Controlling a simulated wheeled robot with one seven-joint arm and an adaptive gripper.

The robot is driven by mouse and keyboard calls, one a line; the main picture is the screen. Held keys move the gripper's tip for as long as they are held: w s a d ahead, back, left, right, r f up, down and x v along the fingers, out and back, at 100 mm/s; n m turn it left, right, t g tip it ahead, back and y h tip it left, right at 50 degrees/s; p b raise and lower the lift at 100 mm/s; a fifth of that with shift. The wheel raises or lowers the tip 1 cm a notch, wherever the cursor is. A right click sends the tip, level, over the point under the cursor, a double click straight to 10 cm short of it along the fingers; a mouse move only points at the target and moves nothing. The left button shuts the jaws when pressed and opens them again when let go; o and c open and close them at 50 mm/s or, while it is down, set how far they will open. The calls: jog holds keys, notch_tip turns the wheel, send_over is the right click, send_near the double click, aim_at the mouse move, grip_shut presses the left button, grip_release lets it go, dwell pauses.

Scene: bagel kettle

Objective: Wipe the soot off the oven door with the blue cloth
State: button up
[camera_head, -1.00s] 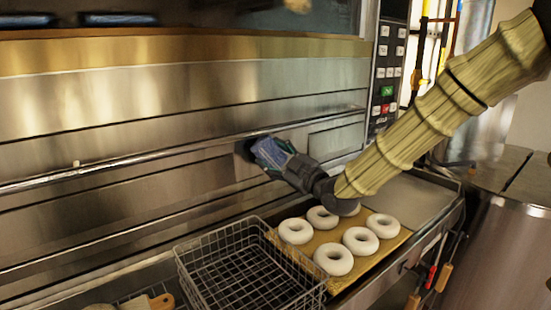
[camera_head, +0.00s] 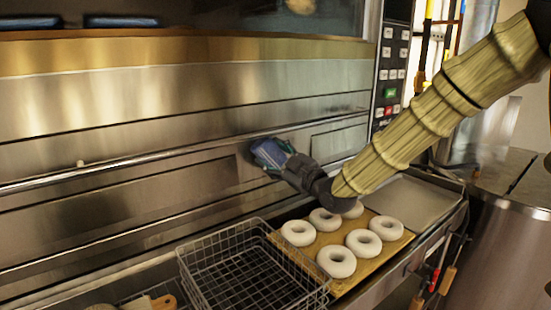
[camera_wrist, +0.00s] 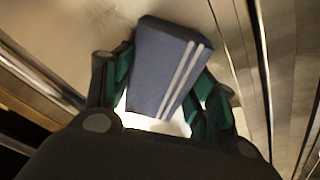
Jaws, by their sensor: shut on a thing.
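The blue cloth (camera_head: 268,153) is a folded block with white stripes, and it fills the space between the fingers in the wrist view (camera_wrist: 165,65). My gripper (camera_head: 277,157) is shut on it, and its green-lined fingers (camera_wrist: 165,85) press on both sides. The cloth is at the steel oven door (camera_head: 110,185), just below the long handle bar. Whether it touches the door I cannot tell. A dark patch, which may be soot, shows on the door just left of the cloth (camera_head: 245,158); the cloth and gripper hide part of that area.
A wire basket (camera_head: 184,262) stands below the door. Right of it, a board (camera_head: 372,258) carries several white bagels (camera_head: 336,261) under my arm. The oven's control panel (camera_head: 390,70) is at the right. A flat metal surface (camera_head: 425,200) beyond the board is clear.

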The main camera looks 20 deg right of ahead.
aim_at(285, 153)
jog(key=shift+d, duration=0.1)
jog(key=shift+w+d, duration=0.3)
jog(key=shift+d, duration=0.55)
jog(key=shift+w+d, duration=0.25)
jog(key=shift+d, duration=0.6)
jog(key=shift+w+d, duration=0.45)
jog(key=shift+d, duration=0.65)
jog(key=shift+w+d, duration=0.4)
jog(key=shift+d, duration=0.7)
jog(key=shift+w+d, duration=0.45)
jog(key=shift+d, duration=0.8)
jog(key=shift+s+a+b, duration=0.6)
jog(key=shift+a+b, duration=0.1)
jog(key=shift+a, duration=1.05)
jog(key=shift+s+a+b, duration=0.65)
jog(key=shift+a+b, duration=0.1)
jog(key=shift+a, duration=1)
jog(key=shift+s+a+b, duration=0.6)
jog(key=shift+a+b, duration=0.1)
jog(key=shift+a, duration=1.05)
jog(key=shift+s, duration=0.1)
jog(key=shift+r+b+v, duration=0.15)
jog(key=shift+r+v, duration=0.05)
jog(key=shift+v, duration=1.25)
jog(key=shift+r+b+v, duration=0.15)
jog(key=shift+v, duration=1.25)
jog(key=shift+s, duration=0.25)
